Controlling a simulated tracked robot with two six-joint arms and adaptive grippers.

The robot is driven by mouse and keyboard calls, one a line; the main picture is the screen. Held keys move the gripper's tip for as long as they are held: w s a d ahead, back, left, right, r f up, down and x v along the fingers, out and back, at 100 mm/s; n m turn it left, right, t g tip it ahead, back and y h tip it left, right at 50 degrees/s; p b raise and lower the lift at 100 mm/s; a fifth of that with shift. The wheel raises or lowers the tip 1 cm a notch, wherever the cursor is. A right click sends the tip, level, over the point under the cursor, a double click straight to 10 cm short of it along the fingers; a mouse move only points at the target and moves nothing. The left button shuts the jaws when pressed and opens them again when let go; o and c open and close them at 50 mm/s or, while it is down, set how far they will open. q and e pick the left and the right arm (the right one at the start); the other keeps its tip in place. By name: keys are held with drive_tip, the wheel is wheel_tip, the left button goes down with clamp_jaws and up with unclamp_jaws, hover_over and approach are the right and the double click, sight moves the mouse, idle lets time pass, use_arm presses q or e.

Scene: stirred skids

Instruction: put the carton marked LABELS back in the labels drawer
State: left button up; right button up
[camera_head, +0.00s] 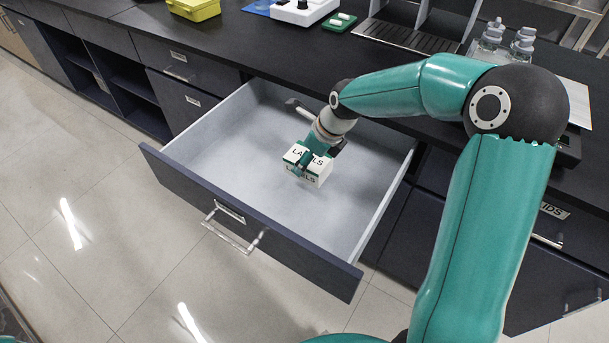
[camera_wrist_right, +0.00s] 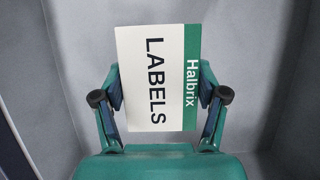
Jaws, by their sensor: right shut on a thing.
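The white carton marked LABELS (camera_head: 309,171) has a green band and is inside the outline of the open drawer (camera_head: 200,185). My right gripper (camera_head: 312,158) is shut on the carton from above. In the right wrist view the carton (camera_wrist_right: 157,78) sits between the two fingers of the gripper (camera_wrist_right: 160,95), with the drawer's grey interior (camera_wrist_right: 270,60) around it. I cannot tell whether the carton touches the drawer floor. The drawer is otherwise empty where I can see. Its front label is too small to read. My left gripper is not in view.
The dark counter (camera_head: 240,45) runs behind the drawer. It holds a yellow box (camera_head: 194,9), a white device (camera_head: 303,10), a green tray (camera_head: 339,22) and clear bottles (camera_head: 490,40). Closed drawers (camera_head: 180,65) flank the open one. The tiled floor (camera_head: 90,220) in front is clear.

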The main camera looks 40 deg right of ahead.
sight(317, 160)
drive_tip(key=shift+f, duration=2.7)
drive_tip(key=o, duration=1.4)
drive_tip(key=shift+c, duration=0.2)
drive_tip(key=shift+r, duration=0.1)
drive_tip(key=v, duration=1.2)
drive_tip(key=shift+s, duration=0.1)
